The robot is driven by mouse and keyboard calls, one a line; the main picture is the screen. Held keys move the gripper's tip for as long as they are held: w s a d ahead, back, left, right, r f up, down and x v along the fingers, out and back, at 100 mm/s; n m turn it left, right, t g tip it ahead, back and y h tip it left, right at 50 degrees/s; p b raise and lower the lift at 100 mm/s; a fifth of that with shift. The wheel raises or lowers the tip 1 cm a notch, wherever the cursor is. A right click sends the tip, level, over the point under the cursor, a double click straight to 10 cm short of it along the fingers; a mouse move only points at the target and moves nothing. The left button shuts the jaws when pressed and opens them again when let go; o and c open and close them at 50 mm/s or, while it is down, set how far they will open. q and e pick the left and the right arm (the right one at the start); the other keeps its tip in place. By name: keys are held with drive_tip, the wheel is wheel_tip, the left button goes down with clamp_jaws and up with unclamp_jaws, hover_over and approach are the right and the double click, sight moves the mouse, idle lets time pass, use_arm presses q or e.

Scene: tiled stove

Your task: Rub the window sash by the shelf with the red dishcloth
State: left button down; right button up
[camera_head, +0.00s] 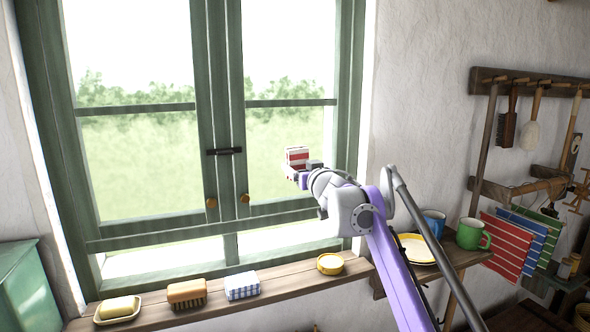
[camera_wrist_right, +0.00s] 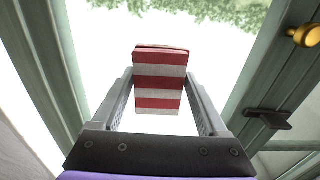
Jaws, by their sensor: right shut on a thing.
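The red dishcloth (camera_head: 297,156) is a folded pad with red and white stripes. My right gripper (camera_head: 304,174) is shut on it and holds it up in front of the right window sash (camera_head: 348,75), the green-framed one nearer the shelf (camera_head: 455,262). In the right wrist view the cloth (camera_wrist_right: 160,82) sits between the two fingers of the gripper (camera_wrist_right: 160,105), with bright glass behind it. I cannot tell whether the cloth touches the sash. My left gripper is not in view.
On the sill (camera_head: 300,283) are a soap dish (camera_head: 118,318), a brush (camera_head: 187,293), a blue-checked block (camera_head: 242,286) and a yellow tin (camera_head: 330,264). The shelf carries a green mug (camera_head: 472,234), a blue mug (camera_head: 434,222) and a plate (camera_head: 418,250). Striped cloths (camera_head: 500,246) hang right.

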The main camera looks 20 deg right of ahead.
sight(270, 166)
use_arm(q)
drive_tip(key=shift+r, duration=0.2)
use_arm(e)
drive_tip(key=d, duration=0.3)
drive_tip(key=shift+w+d, duration=0.1)
drive_tip(key=shift+d, duration=0.05)
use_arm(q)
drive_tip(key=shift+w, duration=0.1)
